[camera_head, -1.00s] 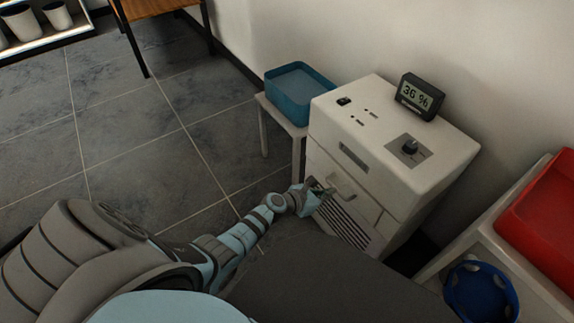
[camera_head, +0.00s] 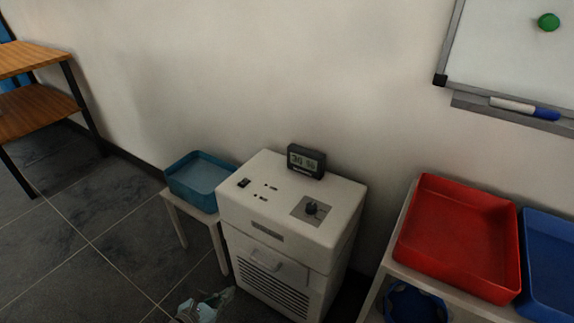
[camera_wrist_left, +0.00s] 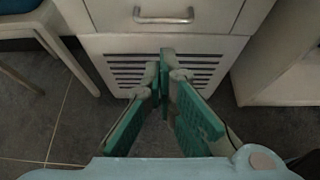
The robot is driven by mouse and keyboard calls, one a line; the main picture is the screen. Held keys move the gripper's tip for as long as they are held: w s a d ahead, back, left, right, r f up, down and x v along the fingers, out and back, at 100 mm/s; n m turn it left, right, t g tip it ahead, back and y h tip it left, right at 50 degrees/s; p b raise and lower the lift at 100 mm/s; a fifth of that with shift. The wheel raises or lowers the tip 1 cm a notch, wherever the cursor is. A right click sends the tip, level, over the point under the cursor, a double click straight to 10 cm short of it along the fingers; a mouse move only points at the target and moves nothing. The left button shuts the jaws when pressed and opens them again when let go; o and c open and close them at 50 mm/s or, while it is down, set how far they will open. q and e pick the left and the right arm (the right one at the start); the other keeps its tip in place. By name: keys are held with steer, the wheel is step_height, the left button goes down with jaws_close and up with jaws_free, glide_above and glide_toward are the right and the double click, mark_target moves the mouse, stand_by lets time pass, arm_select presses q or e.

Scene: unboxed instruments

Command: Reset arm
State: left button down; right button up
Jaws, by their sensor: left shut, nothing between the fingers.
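My left gripper (camera_head: 220,297) is at the bottom edge of the head view, in front of the white cabinet-like machine (camera_head: 300,226). In the left wrist view its green-padded fingers (camera_wrist_left: 165,62) meet at the tips, shut and empty. They are in front of the slotted vent (camera_wrist_left: 205,72) and below the metal handle (camera_wrist_left: 164,17), apart from the handle. The handle also shows on the machine's front in the head view (camera_head: 266,262). My right gripper is in neither view.
A blue bin (camera_head: 200,180) sits on a small stand left of the machine. A black digital display (camera_head: 306,161) stands on top. Right are a red tray (camera_head: 455,235) and a blue tray (camera_head: 550,260) on a white shelf. The tiled floor at left is open.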

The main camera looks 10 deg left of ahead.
arm_select(q)
steer(key=s+a+f+m+g+y, duration=0.45)
steer(key=s+f+m, duration=0.85)
steer(key=m, duration=0.8)
steer(key=s+f+m+g, duration=0.2)
steer(key=s+f+m, duration=0.15)
steer(key=s, duration=0.25)
steer(key=s+f+m+g+y, duration=0.1)
steer(key=s+f+m, duration=0.1)
steer(key=s+m, duration=0.3)
steer(key=s+f+m+g, duration=0.2)
steer(key=s+f+m, duration=0.1)
steer(key=s, duration=0.4)
steer(key=s+r+p, duration=0.3)
steer(key=r+p, duration=0.6)
steer(key=p, duration=0.1)
steer(key=s+d+r+p, duration=0.1)
steer(key=s+r+p, duration=0.2)
steer(key=r+p, duration=0.6)
steer(key=shift+s+d+r+g+p, duration=0.25)
steer(key=shift+d+r+g+p, duration=0.1)
steer(key=shift+p, duration=0.35)
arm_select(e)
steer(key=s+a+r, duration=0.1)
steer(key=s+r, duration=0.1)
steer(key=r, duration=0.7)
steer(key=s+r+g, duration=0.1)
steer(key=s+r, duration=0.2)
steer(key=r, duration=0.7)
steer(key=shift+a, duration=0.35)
